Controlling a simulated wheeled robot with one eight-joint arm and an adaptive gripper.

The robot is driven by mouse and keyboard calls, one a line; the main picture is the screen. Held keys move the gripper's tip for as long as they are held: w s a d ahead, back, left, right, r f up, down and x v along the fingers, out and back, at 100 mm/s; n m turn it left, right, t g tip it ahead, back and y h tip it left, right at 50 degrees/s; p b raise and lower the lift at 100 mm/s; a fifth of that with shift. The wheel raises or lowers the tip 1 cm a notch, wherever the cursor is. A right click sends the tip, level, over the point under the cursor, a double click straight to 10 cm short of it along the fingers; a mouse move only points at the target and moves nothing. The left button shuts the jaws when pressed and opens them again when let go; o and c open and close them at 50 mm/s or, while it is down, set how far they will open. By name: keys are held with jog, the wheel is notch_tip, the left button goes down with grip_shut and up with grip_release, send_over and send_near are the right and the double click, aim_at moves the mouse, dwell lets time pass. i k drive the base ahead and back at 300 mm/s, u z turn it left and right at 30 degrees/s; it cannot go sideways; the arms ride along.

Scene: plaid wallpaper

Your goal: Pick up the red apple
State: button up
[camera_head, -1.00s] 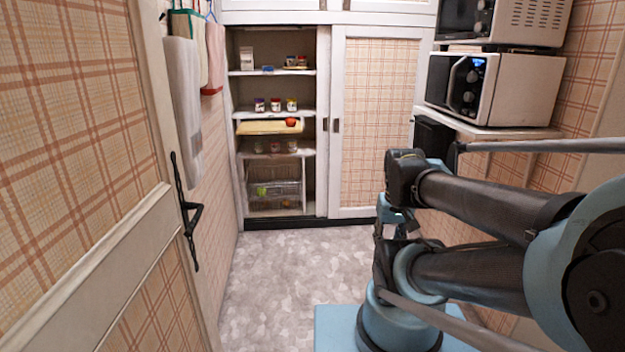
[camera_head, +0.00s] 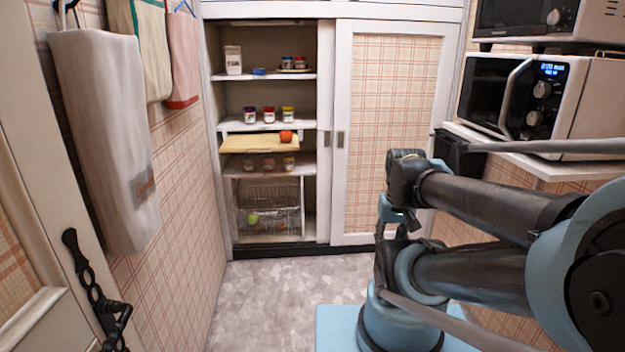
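The red apple (camera_head: 286,136) looks small and round. It sits near the right end of a light wooden board (camera_head: 250,144) that sticks out from a shelf in the open left side of the cupboard. My arm is folded at the right of the view, well short of the cupboard. My gripper (camera_head: 388,262) seems to hang below the folded arm, partly hidden by it and dark, so its fingers cannot be made out. The apple is far ahead and to the left of it, with nothing touching it.
Jars (camera_head: 269,115) stand on the shelf above the board. A wire basket (camera_head: 268,208) is below. The sliding door (camera_head: 392,130) covers the cupboard's right half. Towels (camera_head: 105,140) hang at left by a door handle (camera_head: 95,290). A microwave (camera_head: 540,100) stands at right. The floor (camera_head: 275,295) ahead is clear.

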aim_at(285, 135)
jog(key=i, duration=1.35)
jog(key=u, duration=1.85)
